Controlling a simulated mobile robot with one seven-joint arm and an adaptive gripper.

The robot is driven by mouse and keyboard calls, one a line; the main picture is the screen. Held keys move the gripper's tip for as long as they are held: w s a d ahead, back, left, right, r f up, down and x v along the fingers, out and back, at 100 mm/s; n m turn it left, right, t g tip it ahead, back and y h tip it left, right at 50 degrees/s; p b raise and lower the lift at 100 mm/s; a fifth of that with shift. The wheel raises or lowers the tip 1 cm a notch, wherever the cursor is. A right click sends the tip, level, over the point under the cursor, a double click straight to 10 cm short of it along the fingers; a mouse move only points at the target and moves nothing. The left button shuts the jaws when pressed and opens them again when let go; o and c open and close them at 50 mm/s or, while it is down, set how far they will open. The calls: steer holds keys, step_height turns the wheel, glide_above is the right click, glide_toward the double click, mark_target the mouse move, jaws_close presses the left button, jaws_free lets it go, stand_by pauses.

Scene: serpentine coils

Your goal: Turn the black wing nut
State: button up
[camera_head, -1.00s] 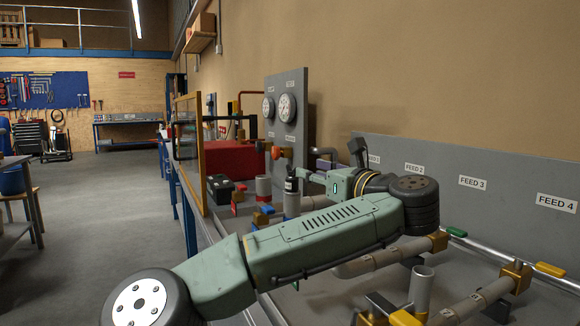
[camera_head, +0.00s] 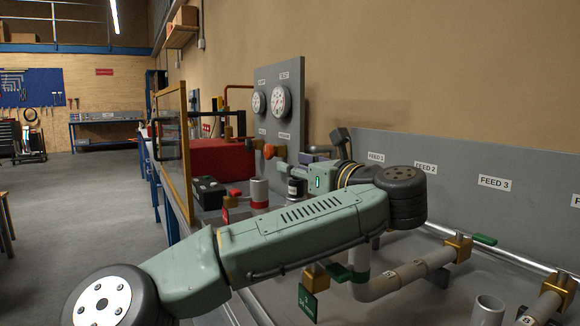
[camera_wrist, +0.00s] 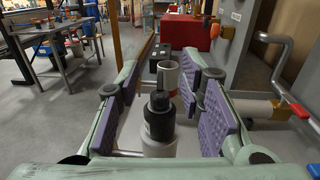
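No black wing nut shows clearly enough to name for sure. A black, stepped round fitting (camera_wrist: 158,118) on a pale cylinder stands upright in the middle of the wrist view. It also shows in the head view (camera_head: 296,187), just left of my gripper. My gripper (camera_wrist: 162,88) is open, with a purple-padded finger on each side of the black fitting and visible space on both sides. In the head view my gripper (camera_head: 306,174) is partly hidden by its own body.
A grey cup-like pipe with a red base (camera_head: 259,192) stands just beyond. A black box (camera_head: 208,190) and a red box (camera_head: 222,157) lie further back. The gauge panel (camera_head: 288,130) and the FEED wall (camera_head: 460,200) stand behind. Pipes with coloured valves (camera_head: 458,248) lie right.

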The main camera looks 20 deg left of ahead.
steer(key=shift+w+a, duration=0.15)
steer(key=shift+a, duration=0.05)
steer(key=shift+c, duration=0.3)
jaws_close()
stand_by(0.3)
